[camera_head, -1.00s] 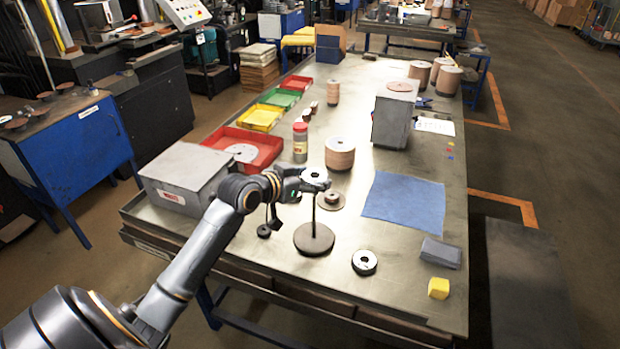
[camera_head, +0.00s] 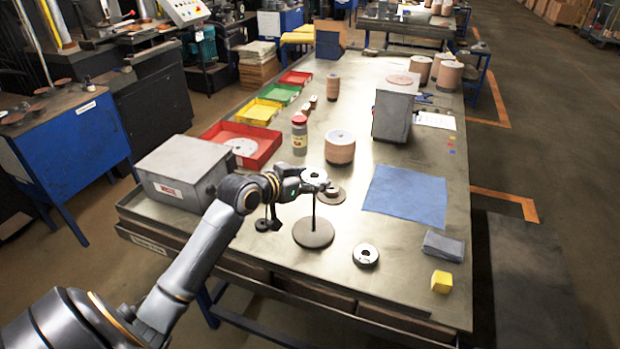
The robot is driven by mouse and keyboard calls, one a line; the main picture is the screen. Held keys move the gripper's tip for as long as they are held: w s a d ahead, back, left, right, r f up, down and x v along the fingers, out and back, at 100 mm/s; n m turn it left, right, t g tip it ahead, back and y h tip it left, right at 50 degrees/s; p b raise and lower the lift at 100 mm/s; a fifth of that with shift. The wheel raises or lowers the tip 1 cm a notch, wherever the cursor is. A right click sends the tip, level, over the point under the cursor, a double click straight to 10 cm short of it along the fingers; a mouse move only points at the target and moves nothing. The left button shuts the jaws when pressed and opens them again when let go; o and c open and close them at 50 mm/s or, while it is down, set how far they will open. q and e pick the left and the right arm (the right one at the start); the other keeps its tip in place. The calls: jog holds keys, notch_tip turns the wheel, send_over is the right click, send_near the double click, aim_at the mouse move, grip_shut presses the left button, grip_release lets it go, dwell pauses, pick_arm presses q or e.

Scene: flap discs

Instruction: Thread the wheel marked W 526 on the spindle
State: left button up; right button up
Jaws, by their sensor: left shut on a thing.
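My left gripper (camera_head: 308,186) is shut on a light-faced wheel (camera_head: 314,175) and holds it above the table. I cannot read a marking on this wheel. The spindle (camera_head: 314,234) is a thin dark upright rod on a round dark base, standing on the table right below the wheel. The wheel is at the rod's top; I cannot tell whether the rod has entered its hole. Another wheel, dark with a white face (camera_head: 366,255), lies flat to the right of the spindle base. My right gripper is not in view.
A grey box (camera_head: 183,165) stands left of the arm. Behind are a red tray (camera_head: 268,150), a jar (camera_head: 299,135) and a disc stack (camera_head: 340,147). A brown disc (camera_head: 335,195) lies behind the spindle. To the right lie a blue cloth (camera_head: 405,195) and a yellow block (camera_head: 441,281).

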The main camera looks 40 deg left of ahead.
aim_at(313, 213)
pick_arm(q)
jog(key=shift+f, duration=0.45)
jog(key=shift+f+b, duration=0.55)
jog(key=shift+f, duration=0.45)
jog(key=shift+f, duration=0.2)
jog(key=shift+f+b, duration=2.6)
jog(key=shift+f, duration=1.85)
jog(key=o, duration=1.4)
jog(key=shift+c, duration=0.2)
